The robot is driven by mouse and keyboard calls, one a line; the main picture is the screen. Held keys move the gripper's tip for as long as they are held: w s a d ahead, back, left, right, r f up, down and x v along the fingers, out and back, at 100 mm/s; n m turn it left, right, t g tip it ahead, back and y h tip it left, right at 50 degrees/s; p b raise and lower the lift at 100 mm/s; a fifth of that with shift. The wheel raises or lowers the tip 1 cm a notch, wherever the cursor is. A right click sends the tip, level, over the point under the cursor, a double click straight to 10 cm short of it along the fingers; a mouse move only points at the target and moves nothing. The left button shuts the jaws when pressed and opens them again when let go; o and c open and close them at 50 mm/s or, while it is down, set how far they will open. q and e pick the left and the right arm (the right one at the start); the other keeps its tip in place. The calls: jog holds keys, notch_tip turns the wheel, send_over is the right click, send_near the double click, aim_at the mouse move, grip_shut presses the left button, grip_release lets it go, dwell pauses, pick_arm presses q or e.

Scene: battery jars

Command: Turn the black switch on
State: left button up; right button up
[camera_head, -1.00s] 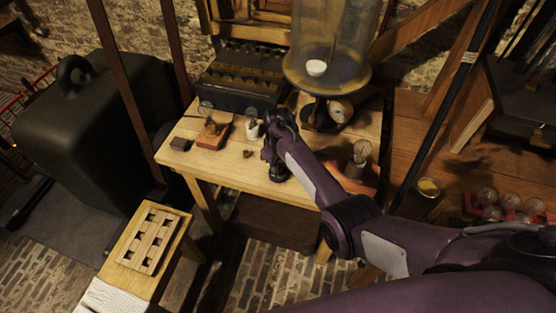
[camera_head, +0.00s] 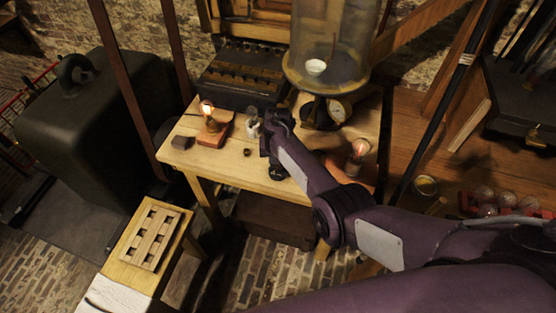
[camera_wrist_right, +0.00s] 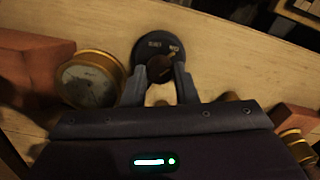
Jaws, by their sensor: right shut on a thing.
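The black switch (camera_wrist_right: 152,45) is a round dark disc with pale lettering and a knob (camera_wrist_right: 160,68) in the right wrist view, on the pale wooden table (camera_wrist_right: 225,50). My right gripper (camera_wrist_right: 160,76) is shut on the knob, one finger on each side. In the head view my right gripper (camera_head: 277,165) reaches down to the table, and the arm and gripper hide most of the switch. A bulb on a reddish-brown block (camera_head: 207,107) glows at the table's left, and a second bulb (camera_head: 360,149) glows reddish at the right. My left gripper is out of view.

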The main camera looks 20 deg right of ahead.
jog(key=shift+m, duration=0.6)
jog(key=o, duration=1)
jog(key=shift+r+p, duration=0.3)
jog(key=shift+r, duration=3.55)
